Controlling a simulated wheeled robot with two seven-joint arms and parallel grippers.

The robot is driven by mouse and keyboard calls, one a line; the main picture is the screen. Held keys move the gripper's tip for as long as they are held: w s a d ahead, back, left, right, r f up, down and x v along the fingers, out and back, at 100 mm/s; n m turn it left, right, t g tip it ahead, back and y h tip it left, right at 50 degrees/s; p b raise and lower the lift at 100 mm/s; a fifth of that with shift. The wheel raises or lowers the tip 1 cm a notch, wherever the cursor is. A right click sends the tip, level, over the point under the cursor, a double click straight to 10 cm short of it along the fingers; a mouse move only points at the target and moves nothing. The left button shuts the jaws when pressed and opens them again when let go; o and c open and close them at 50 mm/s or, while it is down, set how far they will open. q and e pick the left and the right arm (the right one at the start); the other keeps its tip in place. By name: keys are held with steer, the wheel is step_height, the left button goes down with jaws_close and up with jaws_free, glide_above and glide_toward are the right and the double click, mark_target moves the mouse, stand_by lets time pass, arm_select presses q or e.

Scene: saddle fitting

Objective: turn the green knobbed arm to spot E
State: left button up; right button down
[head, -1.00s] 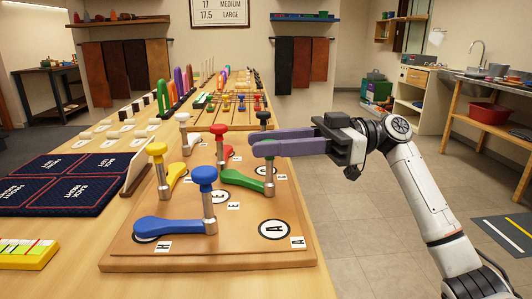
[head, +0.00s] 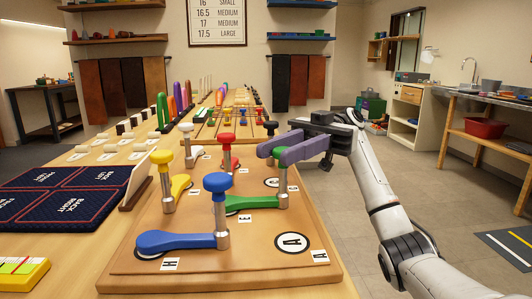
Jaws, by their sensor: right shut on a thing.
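The green knobbed arm (head: 252,202) stands on the wooden board. Its post is at the right, and its flat lever points left, with the tip partly behind the blue knob. The E label (head: 243,219) lies just in front of the lever. Spot E's disc is mostly hidden around the lever tip and blue post, so I cannot tell whether the tip is centred on it. My right gripper (head: 276,153), with purple fingers, is shut on the green arm's knob, which the fingers largely hide. My left gripper is not in view.
The blue arm (head: 175,241) lies close in front, its tall knob near the green lever. Yellow (head: 166,185), red (head: 226,160) and white (head: 189,150) knobbed arms stand to the left and behind. Spot A (head: 292,242) is uncovered. Open floor lies right of the bench.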

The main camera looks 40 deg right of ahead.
stand_by(0.4)
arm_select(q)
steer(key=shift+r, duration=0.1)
arm_select(e)
steer(key=c, duration=1.4)
jaws_free()
steer(key=shift+c, duration=0.2)
arm_select(q)
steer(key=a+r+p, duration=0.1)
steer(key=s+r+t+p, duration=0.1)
steer(key=p, duration=0.1)
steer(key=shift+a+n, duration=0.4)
arm_select(e)
step_height(320, 180, up, 10)
